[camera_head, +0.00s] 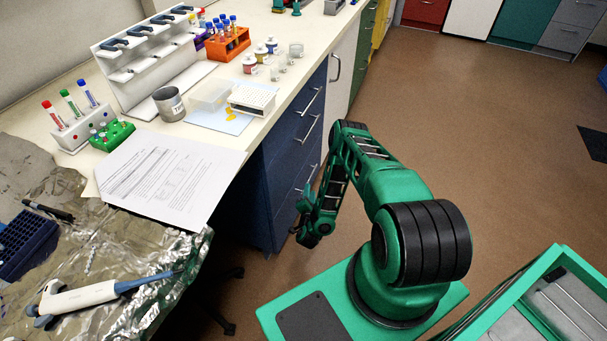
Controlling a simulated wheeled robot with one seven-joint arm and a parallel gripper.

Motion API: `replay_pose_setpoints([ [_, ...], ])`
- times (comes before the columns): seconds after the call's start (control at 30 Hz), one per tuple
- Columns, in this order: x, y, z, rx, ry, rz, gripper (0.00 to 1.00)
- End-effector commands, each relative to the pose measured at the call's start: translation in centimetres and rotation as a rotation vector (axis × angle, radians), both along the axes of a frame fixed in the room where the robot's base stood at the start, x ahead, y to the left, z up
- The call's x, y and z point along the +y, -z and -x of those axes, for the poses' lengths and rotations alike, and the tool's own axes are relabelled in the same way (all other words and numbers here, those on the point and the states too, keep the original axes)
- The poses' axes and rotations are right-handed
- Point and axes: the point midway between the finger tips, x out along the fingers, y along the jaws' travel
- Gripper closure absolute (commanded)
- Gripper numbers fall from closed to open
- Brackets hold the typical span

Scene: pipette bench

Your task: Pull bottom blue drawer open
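The blue drawer cabinet (271,165) stands under the white bench, with several drawers stacked in its front. The bottom blue drawer (287,212) is at the lower part of that front and looks shut. Its metal handle (308,178) shows just above and left of my arm. My gripper (305,238) hangs low in front of the cabinet, close to the bottom drawer's front and lower than the handle. It looks dark and small, and I cannot tell whether its fingers are apart. Part of the drawer front is hidden behind my arm.
The bench top (262,121) holds tube racks, a pipette stand and small jars. A paper sheet (168,174) and crumpled foil (110,262) lie at its near end. A white cabinet (341,70) adjoins the blue one. The brown floor (465,130) to the right is mostly clear.

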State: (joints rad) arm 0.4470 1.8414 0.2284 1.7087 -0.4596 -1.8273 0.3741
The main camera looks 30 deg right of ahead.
Motion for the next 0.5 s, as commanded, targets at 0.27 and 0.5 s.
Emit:
replay_pose_setpoints([
  [0.27, -1.5, 0.7, -3.1, -0.003, -0.004, 0.000, 0.72],
  [0.5, -3.6, 1.6, -6.4, -0.002, -0.005, 0.000, 0.72],
])
